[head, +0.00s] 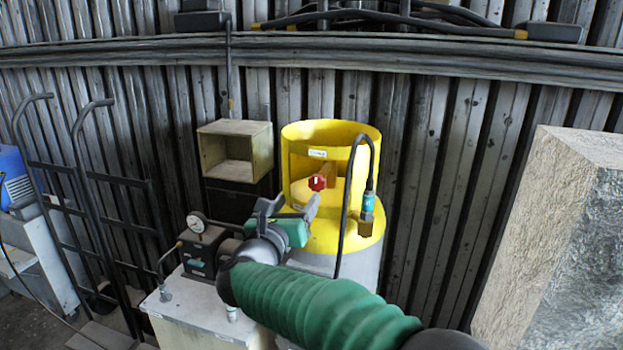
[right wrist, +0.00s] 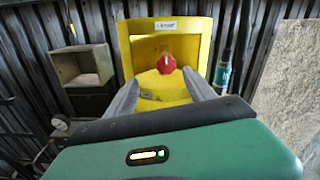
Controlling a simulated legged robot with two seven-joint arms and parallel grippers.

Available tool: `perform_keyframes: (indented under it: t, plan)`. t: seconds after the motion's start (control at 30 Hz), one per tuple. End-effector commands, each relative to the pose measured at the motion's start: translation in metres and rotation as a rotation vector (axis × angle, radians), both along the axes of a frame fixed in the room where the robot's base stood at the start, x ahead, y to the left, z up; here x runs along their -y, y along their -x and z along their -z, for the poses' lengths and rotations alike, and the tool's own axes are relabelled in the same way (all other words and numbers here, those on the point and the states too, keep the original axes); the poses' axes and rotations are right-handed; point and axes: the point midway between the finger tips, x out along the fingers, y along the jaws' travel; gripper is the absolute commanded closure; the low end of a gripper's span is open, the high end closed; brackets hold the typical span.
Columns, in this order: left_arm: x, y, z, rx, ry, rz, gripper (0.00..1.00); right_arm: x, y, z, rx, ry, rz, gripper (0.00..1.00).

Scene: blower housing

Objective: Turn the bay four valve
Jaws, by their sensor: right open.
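The valve is a red knob (head: 317,183) inside the opening of a yellow round housing (head: 300,135), which carries a small white label. In the right wrist view the red knob (right wrist: 166,64) is straight ahead, above and between my fingertips. My right gripper (head: 291,204) is open and empty, in front of the housing and a little below and left of the knob in the head view. Its two fingers also show in the right wrist view (right wrist: 167,92), apart from the knob. The label's text is too small to read surely. My left gripper is not in view.
A black hose with a teal fitting (head: 367,203) hangs at the housing's right side. A gauge block (head: 203,245) stands on a pale cabinet at left. An open box (head: 235,150) is on the wall. A hand truck (head: 85,190) stands left, a wrapped block (head: 540,240) right.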

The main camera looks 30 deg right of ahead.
Motion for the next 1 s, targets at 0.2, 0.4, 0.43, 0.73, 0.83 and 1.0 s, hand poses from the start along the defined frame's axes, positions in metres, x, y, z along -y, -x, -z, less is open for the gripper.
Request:
perform_keyframes:
  t: [0.2,0.4,0.43,0.73,0.83,1.0]
  plan:
    - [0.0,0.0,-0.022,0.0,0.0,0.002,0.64,0.048,-0.037,-0.004,-0.005,0.003,0.006,0.37]
    - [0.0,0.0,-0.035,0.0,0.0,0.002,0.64,0.075,-0.067,-0.005,-0.004,0.009,0.003,0.37]
    - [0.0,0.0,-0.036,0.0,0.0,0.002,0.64,0.078,-0.07,-0.006,-0.003,0.01,0.003,0.37]
    - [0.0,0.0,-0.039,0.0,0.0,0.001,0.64,0.094,-0.081,-0.002,-0.003,0.007,-0.001,0.37]
    - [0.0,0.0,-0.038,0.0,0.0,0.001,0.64,0.095,-0.081,-0.002,-0.003,0.007,0.0,0.37]
    - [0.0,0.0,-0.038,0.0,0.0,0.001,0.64,0.095,-0.08,-0.001,-0.004,0.006,0.001,0.56]
